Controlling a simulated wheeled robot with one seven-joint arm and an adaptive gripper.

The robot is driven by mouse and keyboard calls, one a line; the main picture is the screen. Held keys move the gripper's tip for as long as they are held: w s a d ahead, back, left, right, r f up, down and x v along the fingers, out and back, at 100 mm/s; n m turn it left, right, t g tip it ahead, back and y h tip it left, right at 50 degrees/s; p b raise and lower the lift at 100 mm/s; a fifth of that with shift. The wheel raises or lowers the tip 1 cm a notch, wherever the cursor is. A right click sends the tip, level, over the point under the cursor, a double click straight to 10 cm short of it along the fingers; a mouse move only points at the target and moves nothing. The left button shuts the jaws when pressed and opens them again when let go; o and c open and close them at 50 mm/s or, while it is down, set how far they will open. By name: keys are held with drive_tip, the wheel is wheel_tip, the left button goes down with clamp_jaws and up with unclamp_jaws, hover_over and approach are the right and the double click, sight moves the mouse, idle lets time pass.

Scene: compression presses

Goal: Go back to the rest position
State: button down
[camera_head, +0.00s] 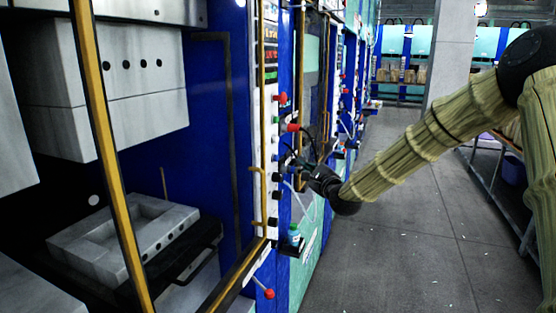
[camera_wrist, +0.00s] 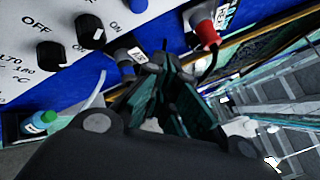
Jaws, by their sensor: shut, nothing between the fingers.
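My gripper (camera_head: 300,163) is at the end of my arm, which reaches in from the right in the head view. It is close in front of the press's control panel (camera_head: 273,150). In the wrist view my gripper (camera_wrist: 170,75) points at the panel's lower edge, with its dark fingers together and nothing held. I cannot tell whether the fingers touch either one.
The open press (camera_head: 120,90) with a yellow-edged door frame stands at left. A small bottle with a green cap (camera_head: 294,236) sits on a ledge below the panel. A metal-framed table (camera_head: 497,180) stands at right, behind my arm.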

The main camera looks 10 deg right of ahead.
drive_tip(key=shift+f, duration=0.1)
drive_tip(key=s+a+f+n+g+b, duration=0.1)
drive_tip(key=s+a+f+n+g, duration=0.2)
drive_tip(key=s+f, duration=0.7)
drive_tip(key=s+a+f+n+g, duration=0.2)
drive_tip(key=s+f+n+g, duration=0.15)
drive_tip(key=f, duration=1.35)
drive_tip(key=s+a+f+n+g+b, duration=0.15)
drive_tip(key=s+f+n, duration=0.4)
drive_tip(key=f, duration=0.75)
drive_tip(key=s+f+n+g+h, duration=0.1)
drive_tip(key=s+f+n+g, duration=0.2)
drive_tip(key=s, duration=1.1)
drive_tip(key=s+f+n+g+h, duration=0.1)
drive_tip(key=s+f+n+g, duration=0.3)
drive_tip(key=s+f, duration=0.6)
drive_tip(key=s+f+n+g+h, duration=0.1)
drive_tip(key=s+f+n+g, duration=0.2)
drive_tip(key=s, duration=1.6)
wheel_tip(320, 180, down, 4)
drive_tip(key=shift+s+r+n+g+b, duration=0.15)
drive_tip(key=shift+n+g+b, duration=0.2)
drive_tip(key=shift+n, duration=0.55)
